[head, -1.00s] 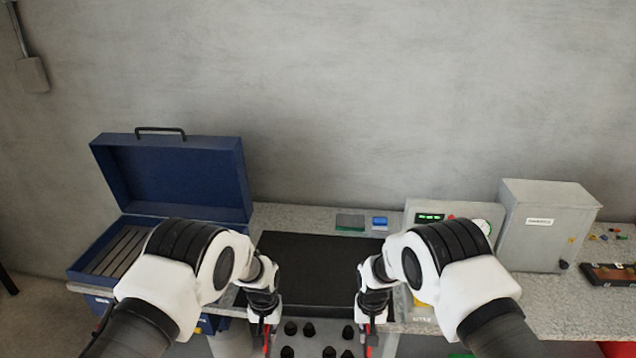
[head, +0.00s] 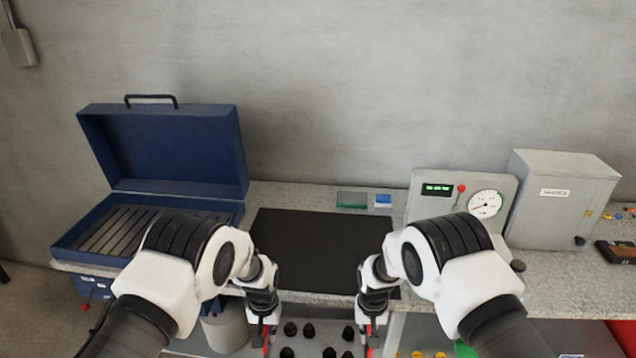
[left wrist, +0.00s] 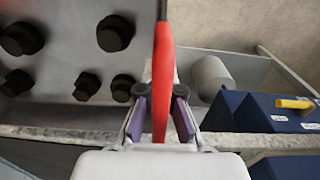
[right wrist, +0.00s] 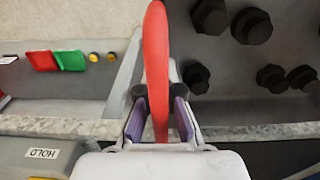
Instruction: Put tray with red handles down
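The grey tray (head: 318,331) with several black knobbed parts on it shows at the bottom of the head view, between my two grippers. Its red handles stand at its left and right sides. My left gripper (left wrist: 160,110) is shut on one red handle (left wrist: 163,60). My right gripper (right wrist: 160,110) is shut on the other red handle (right wrist: 156,50). In the head view the tray is held in front of the bench's near edge, and its near part is cut off by the frame. The black mat (head: 318,250) on the bench is bare.
An open blue case (head: 165,150) stands left of the mat. A gauge panel (head: 460,200) and a grey cabinet (head: 560,205) stand to the right. Small green and blue items (head: 383,200) lie behind the mat. A dark box (head: 617,251) sits at far right.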

